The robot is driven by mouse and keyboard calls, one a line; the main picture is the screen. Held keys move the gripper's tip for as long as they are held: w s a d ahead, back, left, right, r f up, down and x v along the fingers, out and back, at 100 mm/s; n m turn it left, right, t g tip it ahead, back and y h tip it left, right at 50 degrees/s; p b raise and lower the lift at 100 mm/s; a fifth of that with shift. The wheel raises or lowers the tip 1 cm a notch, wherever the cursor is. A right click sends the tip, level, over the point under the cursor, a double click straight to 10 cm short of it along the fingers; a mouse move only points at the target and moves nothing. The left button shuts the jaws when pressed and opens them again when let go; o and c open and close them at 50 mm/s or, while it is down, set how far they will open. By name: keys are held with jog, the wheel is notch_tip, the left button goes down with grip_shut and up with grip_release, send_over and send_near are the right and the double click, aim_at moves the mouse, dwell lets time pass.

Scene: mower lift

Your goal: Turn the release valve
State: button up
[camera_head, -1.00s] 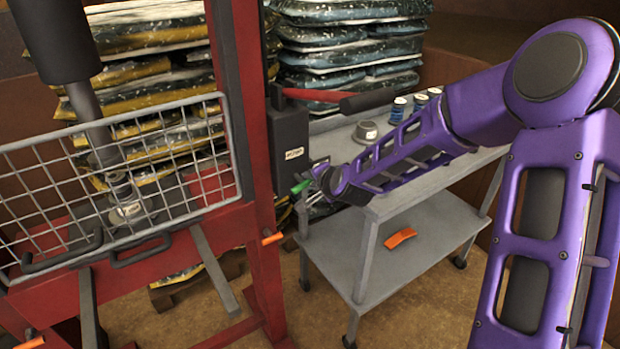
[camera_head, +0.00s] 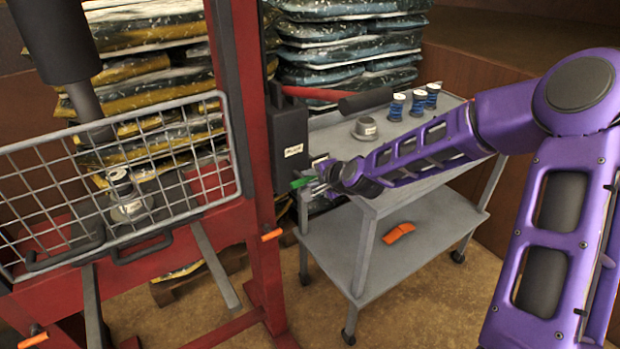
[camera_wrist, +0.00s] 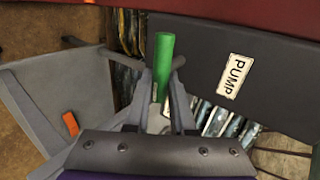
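The release valve shows as a green handle (camera_head: 300,183) low on the right side of the dark pump box (camera_head: 289,130). In the wrist view the green handle (camera_wrist: 163,62) points upward in the picture, in front of the box labelled PUMP (camera_wrist: 232,75). My gripper (camera_head: 318,182) is at the handle. In the wrist view its two fingers (camera_wrist: 160,85) stand on either side of the handle's lower part. I cannot tell whether they press on it or leave a small gap. The handle's root is hidden by my gripper.
The red press frame (camera_head: 240,90) with its wire guard (camera_head: 120,180) stands left of the pump. The pump's lever (camera_head: 365,101) sticks out above my arm. A grey cart (camera_head: 385,260) with blue-labelled containers (camera_head: 396,107) is to the right. Bags (camera_head: 350,45) are stacked behind.

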jog(key=shift+o, duration=0.8)
jog(key=shift+s+d+r, duration=0.25)
jog(key=shift+s+r, duration=0.05)
jog(key=shift+s, duration=0.05)
jog(key=p+v, duration=0.5)
jog(key=v, duration=1.1)
jog(key=shift+s+d, duration=0.2)
